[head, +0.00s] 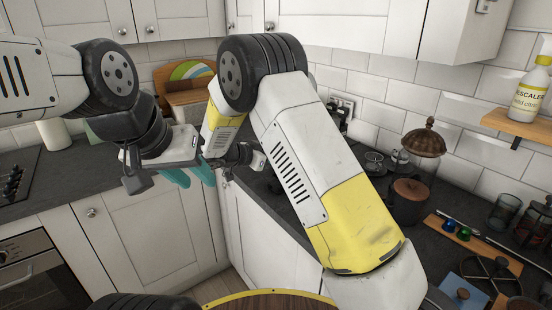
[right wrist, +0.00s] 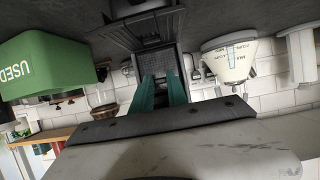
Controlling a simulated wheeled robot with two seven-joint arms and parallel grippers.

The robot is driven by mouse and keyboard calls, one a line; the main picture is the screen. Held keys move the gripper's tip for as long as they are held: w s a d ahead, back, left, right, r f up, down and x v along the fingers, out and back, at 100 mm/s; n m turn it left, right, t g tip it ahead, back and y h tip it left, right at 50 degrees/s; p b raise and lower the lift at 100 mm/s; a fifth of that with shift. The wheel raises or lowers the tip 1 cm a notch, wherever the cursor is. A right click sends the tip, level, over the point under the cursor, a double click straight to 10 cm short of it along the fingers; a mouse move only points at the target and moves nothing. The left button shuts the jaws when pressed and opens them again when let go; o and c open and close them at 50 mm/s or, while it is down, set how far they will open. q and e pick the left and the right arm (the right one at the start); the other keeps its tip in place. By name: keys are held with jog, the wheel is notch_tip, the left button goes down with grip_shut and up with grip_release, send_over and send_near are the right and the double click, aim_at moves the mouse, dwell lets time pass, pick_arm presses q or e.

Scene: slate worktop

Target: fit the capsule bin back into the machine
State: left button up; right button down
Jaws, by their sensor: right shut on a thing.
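In the right wrist view, which is upside down, my right gripper (right wrist: 163,80) has its teal fingers closed on a dark grey, box-like part, the capsule bin (right wrist: 157,62). The bin is right at the dark machine (right wrist: 140,28) at the top of that view. I cannot tell whether it is inside the opening or just in front of it. In the head view my left gripper (head: 191,178) is above the floor by the corner cabinets, its teal fingers apart and empty. My right gripper, the bin and the machine are hidden behind my arms there.
A green box marked USED (right wrist: 50,60) and a cream container (right wrist: 230,58) stand either side of the machine. In the head view, the right worktop holds a brown-lidded glass jar (head: 424,145), a dark pot (head: 408,197) and a wooden strip with coloured capsules (head: 470,240).

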jog(key=shift+w+d, duration=0.15)
jog(key=shift+d, duration=0.1)
jog(key=shift+w+d+f, duration=0.1)
jog(key=shift+f, duration=0.05)
dwell(0.8)
jog(key=c, duration=1.2)
grip_release()
